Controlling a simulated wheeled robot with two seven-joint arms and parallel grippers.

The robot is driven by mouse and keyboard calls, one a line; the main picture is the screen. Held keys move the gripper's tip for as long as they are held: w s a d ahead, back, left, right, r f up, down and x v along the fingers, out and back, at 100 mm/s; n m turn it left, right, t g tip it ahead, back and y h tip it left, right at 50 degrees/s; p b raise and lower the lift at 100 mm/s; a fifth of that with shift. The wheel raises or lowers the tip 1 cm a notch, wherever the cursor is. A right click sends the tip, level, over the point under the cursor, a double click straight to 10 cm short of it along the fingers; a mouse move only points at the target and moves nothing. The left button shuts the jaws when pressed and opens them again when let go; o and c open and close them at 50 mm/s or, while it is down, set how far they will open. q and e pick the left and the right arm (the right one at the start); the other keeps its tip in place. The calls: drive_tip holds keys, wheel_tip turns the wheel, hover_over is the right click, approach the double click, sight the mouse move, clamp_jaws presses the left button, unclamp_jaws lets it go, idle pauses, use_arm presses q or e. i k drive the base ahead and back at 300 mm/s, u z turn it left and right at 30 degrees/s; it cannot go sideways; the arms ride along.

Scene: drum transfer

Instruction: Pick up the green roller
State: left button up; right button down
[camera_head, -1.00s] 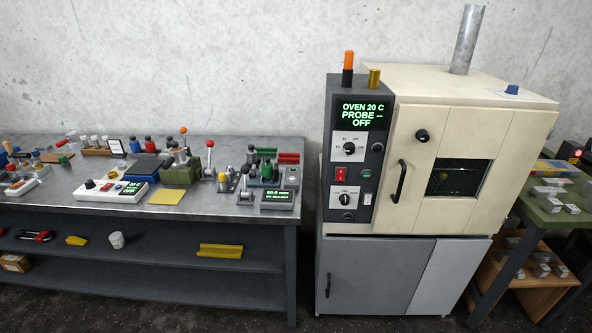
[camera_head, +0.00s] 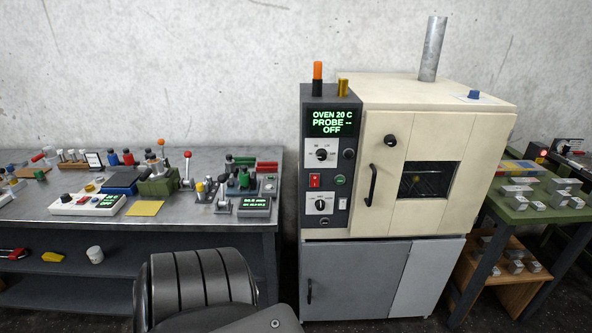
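Two small green things show on the left workbench (camera_head: 60,215), and I cannot tell which is the green roller. One is an upright green cylinder (camera_head: 244,179) in a cluster of coloured cylinders near the right end of the bench. The other is a low green piece (camera_head: 243,160) just behind it, left of a red piece (camera_head: 267,166). Both are small and partly crowded by their neighbours. Neither of my grippers is in view. A dark, ribbed part of my own body rises at the bottom, in front of the bench's lower shelf.
A cream oven (camera_head: 440,140) on a grey cabinet (camera_head: 355,280) stands right of the bench. Levers and a small display box (camera_head: 254,205) crowd the bench's right end. A yellow sheet (camera_head: 145,208) lies near the front edge. A green table (camera_head: 520,205) holds metal blocks at far right.

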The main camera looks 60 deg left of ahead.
sight(245, 180)
drive_tip(key=z, duration=0.05)
drive_tip(key=i, duration=1.65)
drive_tip(key=u, duration=2.25)
